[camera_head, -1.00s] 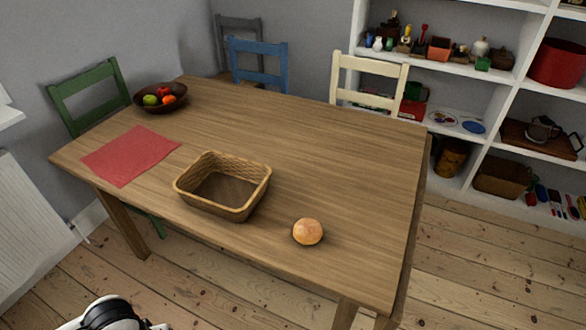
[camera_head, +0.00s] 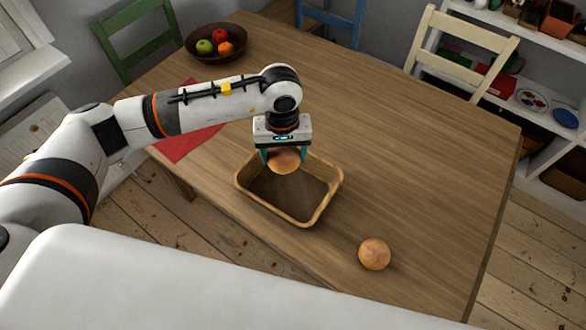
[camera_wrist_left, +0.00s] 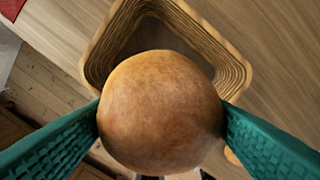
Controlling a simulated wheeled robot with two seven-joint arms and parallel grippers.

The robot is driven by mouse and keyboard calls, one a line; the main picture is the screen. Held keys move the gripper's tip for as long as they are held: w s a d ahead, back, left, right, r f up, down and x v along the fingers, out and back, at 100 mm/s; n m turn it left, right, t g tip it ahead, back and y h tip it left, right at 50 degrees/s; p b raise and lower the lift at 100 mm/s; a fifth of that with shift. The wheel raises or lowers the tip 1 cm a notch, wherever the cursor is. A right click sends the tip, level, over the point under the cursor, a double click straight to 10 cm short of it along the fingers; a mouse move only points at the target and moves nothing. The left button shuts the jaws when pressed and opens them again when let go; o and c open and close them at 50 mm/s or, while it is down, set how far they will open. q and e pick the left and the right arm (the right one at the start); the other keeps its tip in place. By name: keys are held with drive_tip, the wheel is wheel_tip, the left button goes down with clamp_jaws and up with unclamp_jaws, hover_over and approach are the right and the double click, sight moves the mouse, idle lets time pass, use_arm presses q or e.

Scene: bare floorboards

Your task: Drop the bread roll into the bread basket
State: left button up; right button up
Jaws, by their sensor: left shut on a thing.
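My left gripper (camera_head: 284,160) is shut on a round brown bread roll (camera_head: 285,162), with its teal fingers on either side. It holds this roll above the back part of the wicker bread basket (camera_head: 325,212). In the left wrist view the roll (camera_wrist_left: 160,112) fills the middle between the fingers, and the basket (camera_wrist_left: 100,55) shows behind it. The visible inside of the basket is empty; the held roll hides part of it. A second bread roll (camera_head: 374,254) lies on the table to the right of the basket. My right gripper is not in view.
A red napkin (camera_head: 190,143) lies partly under my arm in the picture. A dark fruit bowl (camera_head: 215,48) stands at the back left. Green, blue and cream chairs (camera_head: 470,50) stand around.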

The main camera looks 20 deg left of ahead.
use_arm(q)
drive_tip(key=shift+w, duration=0.1)
drive_tip(key=shift+a+f, duration=0.1)
drive_tip(key=shift+f, duration=0.2)
drive_tip(key=shift+f+b, duration=0.3)
drive_tip(key=shift+f, duration=0.1)
wheel_tip(320, 180, down, 4)
drive_tip(key=shift+f+b, duration=0.25)
drive_tip(key=shift+b, duration=0.45)
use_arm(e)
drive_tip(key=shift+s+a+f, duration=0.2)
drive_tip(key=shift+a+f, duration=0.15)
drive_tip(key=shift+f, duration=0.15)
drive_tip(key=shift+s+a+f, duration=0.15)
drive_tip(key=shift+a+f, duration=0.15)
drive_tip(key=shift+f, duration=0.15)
use_arm(q)
drive_tip(key=o, duration=1)
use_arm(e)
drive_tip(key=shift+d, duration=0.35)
